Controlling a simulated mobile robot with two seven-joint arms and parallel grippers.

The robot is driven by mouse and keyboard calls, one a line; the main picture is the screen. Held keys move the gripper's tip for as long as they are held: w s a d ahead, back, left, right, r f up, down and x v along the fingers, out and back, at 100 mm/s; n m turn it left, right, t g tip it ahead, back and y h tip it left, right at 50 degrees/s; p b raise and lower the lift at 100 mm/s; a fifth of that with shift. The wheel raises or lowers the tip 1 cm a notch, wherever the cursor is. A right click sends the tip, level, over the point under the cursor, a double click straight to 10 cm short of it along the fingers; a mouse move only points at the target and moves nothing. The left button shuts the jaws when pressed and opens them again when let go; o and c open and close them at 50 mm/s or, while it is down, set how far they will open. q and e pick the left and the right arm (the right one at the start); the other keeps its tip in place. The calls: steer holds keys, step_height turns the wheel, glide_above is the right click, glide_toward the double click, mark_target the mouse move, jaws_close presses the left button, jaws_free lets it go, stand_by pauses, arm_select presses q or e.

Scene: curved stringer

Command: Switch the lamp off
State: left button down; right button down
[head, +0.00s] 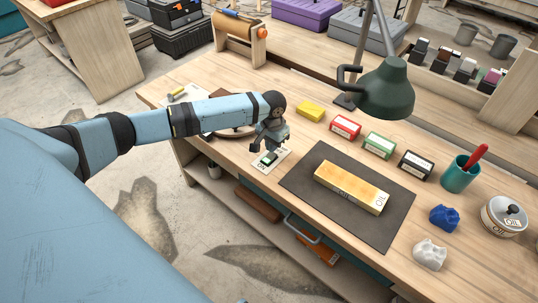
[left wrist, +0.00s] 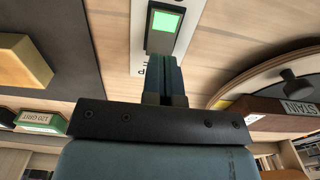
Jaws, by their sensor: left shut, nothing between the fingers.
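The lamp (head: 388,90) has a dark green shade on a jointed arm and stands at the back of the workbench. I cannot see its bulb. A white plate with a dark rocker switch (head: 269,158) lies near the bench's front edge; its green face looks lit. The switch (left wrist: 165,22) is also at the top of the left wrist view. My left gripper (head: 256,147) is shut and empty, close beside the switch. In the left wrist view its fingers (left wrist: 163,75) point at the switch; I cannot tell whether they touch it. My right gripper is not in view.
A dark mat (head: 310,198) with a yellow oil stone (head: 351,187) lies right of the switch. Small boxes (head: 345,127), a teal cup (head: 460,174) and an oil tin (head: 504,216) stand further right. A round wooden item (head: 232,130) is behind my gripper.

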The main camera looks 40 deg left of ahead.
arm_select(q)
steer(key=shift+s+f, duration=0.1)
steer(key=shift+f, duration=1.3)
stand_by(0.6)
step_height(320, 180, up, 2)
steer(key=shift+r+p, duration=0.15)
steer(key=shift+p, duration=1)
step_height(320, 180, up, 4)
steer(key=p, duration=0.4)
steer(key=shift+f, duration=0.25)
steer(key=shift+r+p, duration=0.65)
steer(key=shift+p, duration=0.2)
